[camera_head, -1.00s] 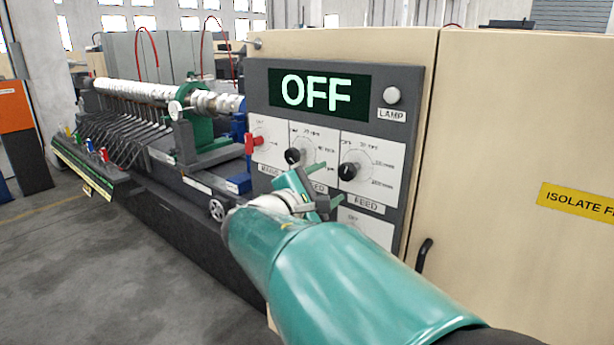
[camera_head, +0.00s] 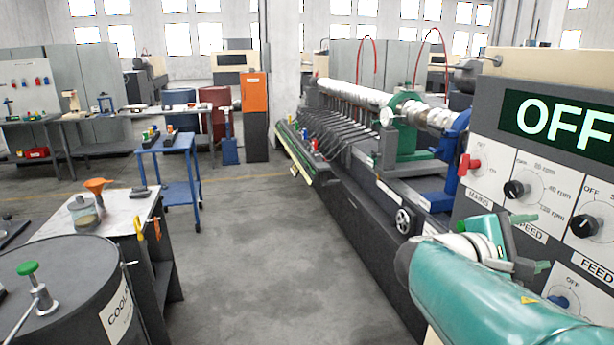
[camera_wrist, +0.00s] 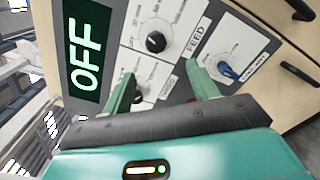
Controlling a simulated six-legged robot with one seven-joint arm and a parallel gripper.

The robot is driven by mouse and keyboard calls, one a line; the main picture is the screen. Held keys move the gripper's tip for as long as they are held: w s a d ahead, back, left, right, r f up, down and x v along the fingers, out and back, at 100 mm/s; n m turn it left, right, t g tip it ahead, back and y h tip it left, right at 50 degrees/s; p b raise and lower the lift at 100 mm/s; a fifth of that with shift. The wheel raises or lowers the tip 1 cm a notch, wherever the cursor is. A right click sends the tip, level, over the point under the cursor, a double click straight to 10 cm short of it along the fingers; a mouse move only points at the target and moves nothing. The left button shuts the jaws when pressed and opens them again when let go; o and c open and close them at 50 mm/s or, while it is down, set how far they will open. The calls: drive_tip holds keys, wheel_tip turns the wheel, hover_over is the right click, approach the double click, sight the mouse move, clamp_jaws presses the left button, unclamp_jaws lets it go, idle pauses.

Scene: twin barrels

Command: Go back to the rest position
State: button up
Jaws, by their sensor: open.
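My gripper (camera_head: 530,240) is on the end of my green arm, at the lower right of the head view, in front of the machine's control panel (camera_head: 500,185). In the wrist view my gripper (camera_wrist: 165,80) has its two green fingers spread apart with nothing between them. Beyond the fingers are the panel's black knobs, including the feed knob (camera_wrist: 157,42), and a blue knob (camera_wrist: 228,70). The panel's display (camera_head: 560,122) reads OFF. A red switch (camera_head: 468,164) sits at the panel's left. I cannot tell the exact gap between fingers and panel.
A long machine bed (camera_head: 360,205) runs back from the panel. A dark barrel (camera_head: 70,290) and a workbench (camera_head: 110,215) stand at the left. A blue cart (camera_head: 180,180) and an orange-topped cabinet (camera_head: 255,115) are farther back. The grey floor (camera_head: 250,260) between is clear.

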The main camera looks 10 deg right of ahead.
drive_tip(key=s+a+f+m+t+y, duration=0.1)
drive_tip(key=s+a+f+m+y, duration=0.4)
drive_tip(key=a+f+y, duration=0.65)
drive_tip(key=a+f+m+t+y, duration=0.1)
drive_tip(key=a+f+y, duration=0.1)
drive_tip(key=a, duration=0.6)
drive_tip(key=s+a+f+m+t+y, duration=0.1)
drive_tip(key=a+f+m+t+y, duration=0.1)
drive_tip(key=a+y, duration=0.2)
drive_tip(key=a, duration=0.3)
drive_tip(key=shift+a, duration=0.35)
